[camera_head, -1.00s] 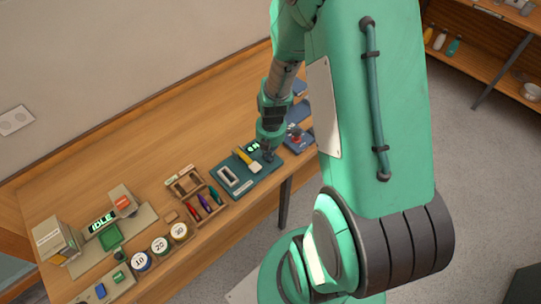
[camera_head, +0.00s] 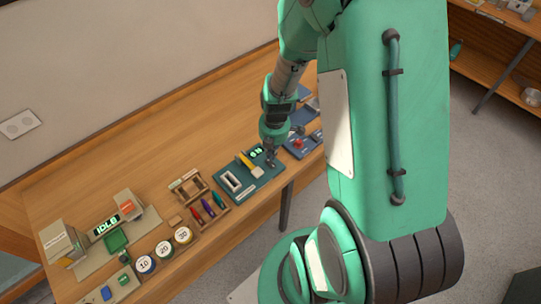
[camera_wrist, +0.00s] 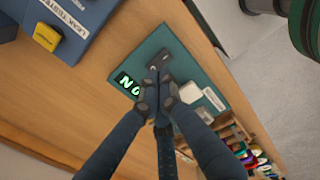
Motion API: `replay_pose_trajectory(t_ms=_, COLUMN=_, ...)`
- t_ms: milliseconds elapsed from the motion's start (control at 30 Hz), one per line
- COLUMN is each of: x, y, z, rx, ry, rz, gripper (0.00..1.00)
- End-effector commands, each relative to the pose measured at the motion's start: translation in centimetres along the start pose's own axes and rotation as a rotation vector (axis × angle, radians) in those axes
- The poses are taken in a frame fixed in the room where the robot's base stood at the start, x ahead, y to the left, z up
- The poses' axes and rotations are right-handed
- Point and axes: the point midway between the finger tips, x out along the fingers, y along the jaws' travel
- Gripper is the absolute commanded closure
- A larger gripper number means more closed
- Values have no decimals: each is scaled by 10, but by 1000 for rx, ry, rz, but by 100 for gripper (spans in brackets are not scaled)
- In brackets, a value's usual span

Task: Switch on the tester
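The tester is a dark teal board (camera_head: 262,183) near the bench's front edge, with a lit green display (camera_head: 257,152), a yellow part and a white block on it. In the wrist view the board (camera_wrist: 147,52) fills the middle, and the display (camera_wrist: 128,84) shows glowing green letters, N and O. My gripper (camera_head: 271,161) is low over the board's right end. In the wrist view my gripper (camera_wrist: 160,76) has its fingertips together at a dark grey switch-like part (camera_wrist: 172,46). Whether they touch it is hard to tell.
A wooden tray (camera_head: 205,213) with coloured pens stands left of the tester. Further left are round numbered tins (camera_head: 164,249) and a box with a lit display (camera_head: 106,225). Blue units (camera_head: 303,146) stand close on the right. The bench behind is clear.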

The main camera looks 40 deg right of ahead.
Motion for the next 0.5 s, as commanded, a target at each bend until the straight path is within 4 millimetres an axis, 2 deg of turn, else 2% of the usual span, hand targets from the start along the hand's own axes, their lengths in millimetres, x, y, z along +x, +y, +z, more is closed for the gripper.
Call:
replay_pose_trajectory(t_ms=33, x=-13, y=2, z=1, rx=0, ry=-3, rz=5, gripper=100)
replay_pose_trajectory(t_ms=200, x=-44, y=1, z=1, rx=0, ry=-2, rz=4, gripper=100)
replay_pose_trajectory(t_ms=500, x=-83, y=1, z=1, rx=-1, ry=-2, rz=3, gripper=100)
